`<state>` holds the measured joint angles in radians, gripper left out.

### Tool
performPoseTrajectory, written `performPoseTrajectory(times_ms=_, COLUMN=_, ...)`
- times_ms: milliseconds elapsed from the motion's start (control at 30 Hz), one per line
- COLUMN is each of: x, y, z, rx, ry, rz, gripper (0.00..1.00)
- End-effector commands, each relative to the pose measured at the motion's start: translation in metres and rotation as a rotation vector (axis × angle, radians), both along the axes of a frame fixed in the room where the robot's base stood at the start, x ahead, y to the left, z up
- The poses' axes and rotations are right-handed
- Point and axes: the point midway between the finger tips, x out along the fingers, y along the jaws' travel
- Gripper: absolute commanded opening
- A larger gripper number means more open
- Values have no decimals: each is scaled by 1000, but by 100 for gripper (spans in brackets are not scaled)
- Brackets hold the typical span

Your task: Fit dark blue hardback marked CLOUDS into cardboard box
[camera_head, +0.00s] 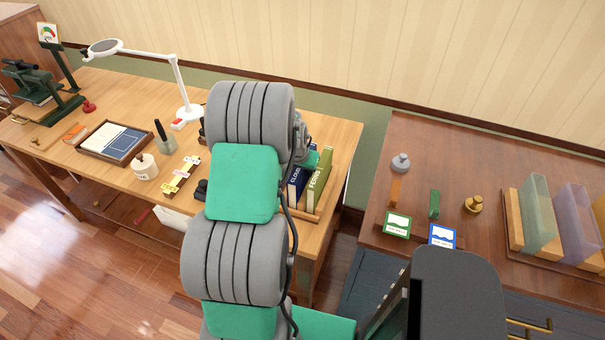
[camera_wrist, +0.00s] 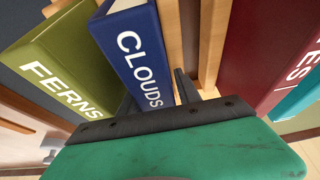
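The dark blue hardback marked CLOUDS (camera_wrist: 140,55) stands spine out next to the green FERNS book (camera_wrist: 65,70) in the wrist view. In the head view a strip of the CLOUDS book (camera_head: 297,186) shows behind my arm. My gripper (camera_wrist: 157,98) is at the lower part of its spine, with one dark finger on each side of the book. The left finger is mostly hidden between CLOUDS and FERNS. I cannot tell whether the fingers press on the book. I cannot make out a cardboard box in either view.
A wooden divider (camera_wrist: 210,40) stands right of CLOUDS, then a dark red book (camera_wrist: 260,50). The wooden desk holds a white lamp (camera_head: 185,105), a framed tray (camera_head: 115,142) and a pen cup (camera_head: 165,143). A brown cabinet (camera_head: 455,150) with small items stands right, across a gap.

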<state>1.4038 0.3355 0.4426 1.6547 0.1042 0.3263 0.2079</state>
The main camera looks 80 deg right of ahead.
Motion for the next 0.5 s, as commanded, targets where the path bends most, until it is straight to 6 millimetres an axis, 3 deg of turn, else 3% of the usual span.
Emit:
performPoseTrajectory(times_ms=67, x=0, y=0, z=0, rx=0, ry=0, rz=0, gripper=40)
performPoseTrajectory(times_ms=500, x=0, y=0, z=0, rx=0, ry=0, rz=0, gripper=4)
